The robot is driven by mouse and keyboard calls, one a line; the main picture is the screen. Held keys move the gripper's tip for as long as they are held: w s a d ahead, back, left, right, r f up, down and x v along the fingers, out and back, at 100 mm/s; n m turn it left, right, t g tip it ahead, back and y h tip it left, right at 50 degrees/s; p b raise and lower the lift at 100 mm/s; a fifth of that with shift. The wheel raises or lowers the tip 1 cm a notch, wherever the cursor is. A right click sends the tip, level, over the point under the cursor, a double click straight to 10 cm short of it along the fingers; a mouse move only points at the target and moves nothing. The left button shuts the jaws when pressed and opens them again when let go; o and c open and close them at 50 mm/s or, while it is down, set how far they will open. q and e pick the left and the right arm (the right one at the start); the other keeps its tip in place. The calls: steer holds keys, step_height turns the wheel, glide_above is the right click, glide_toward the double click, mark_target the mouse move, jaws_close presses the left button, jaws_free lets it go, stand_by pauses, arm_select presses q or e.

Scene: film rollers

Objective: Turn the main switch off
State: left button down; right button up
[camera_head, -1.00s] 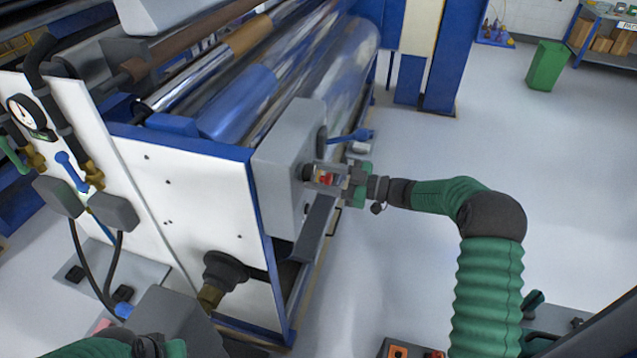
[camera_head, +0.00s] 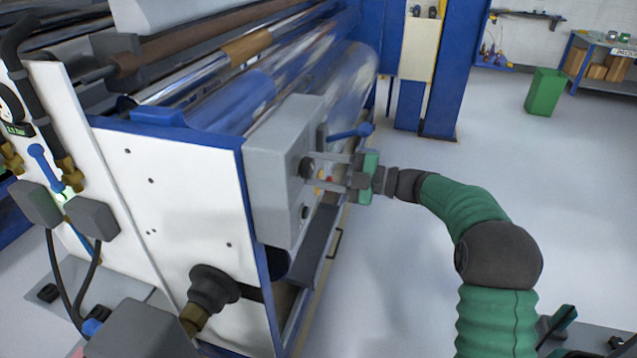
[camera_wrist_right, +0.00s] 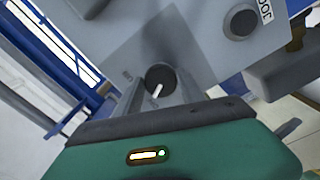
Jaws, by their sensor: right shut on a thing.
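The main switch appears to be the dark round knob (camera_head: 306,167) on the grey control box (camera_head: 272,180) at the machine's corner. In the right wrist view the dark knob (camera_wrist_right: 160,77) carries a white pointer mark, slanted toward the lower left. My right gripper (camera_head: 315,171) reaches in from the right, its two fingers shut on the knob. In the wrist view the right gripper (camera_wrist_right: 161,88) has a finger on either side of the knob. Small red and yellow parts show between the fingers in the head view.
A blue-handled lever (camera_head: 350,133) sits just above my right gripper. Another dark round button (camera_wrist_right: 240,22) is on the box in the wrist view. Metal rollers (camera_head: 290,65) lie behind the box. The floor to the right is clear up to a green bin (camera_head: 545,92).

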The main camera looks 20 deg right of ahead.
steer(key=shift+f+n+b, duration=0.1)
steer(key=shift+n+b, duration=0.6)
steer(key=shift+b, duration=0.1)
steer(key=o, duration=1.4)
steer(key=shift+s, duration=0.1)
steer(key=shift+c, duration=0.2)
steer(key=shift+d, duration=0.1)
steer(key=b+v, duration=0.1)
steer(key=v, duration=1.6)
